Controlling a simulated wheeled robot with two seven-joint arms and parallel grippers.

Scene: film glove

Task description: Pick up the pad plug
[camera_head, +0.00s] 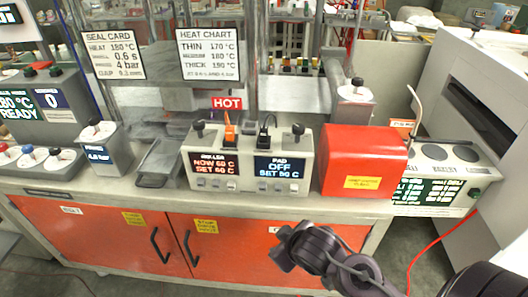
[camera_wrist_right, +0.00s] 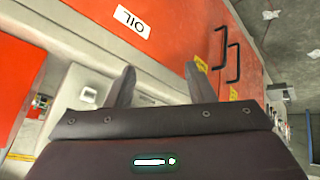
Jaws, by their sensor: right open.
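The pad plug looks to be the black plug (camera_head: 266,131) with a black cord, standing upright in the top of a beige control box (camera_head: 249,197). It is above the display reading PAD OFF, SET 90 C. An orange plug (camera_head: 230,132) stands to its left above the other display, which reads NOW 60 C. My right gripper (camera_head: 284,248) is in front of the cabinet, below and nearer than the box, apart from the plug. In the right wrist view its two fingers (camera_wrist_right: 160,82) are spread with nothing between them. My left gripper is out of view.
The box sits on a counter above red cabinet doors (camera_head: 133,238) with black handles. A red box (camera_head: 362,163) stands close on its right. A grey tray (camera_head: 160,163) lies on its left. A HOT sign (camera_head: 227,103) hangs behind the plugs. A black knob (camera_head: 198,130) flanks the orange plug.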

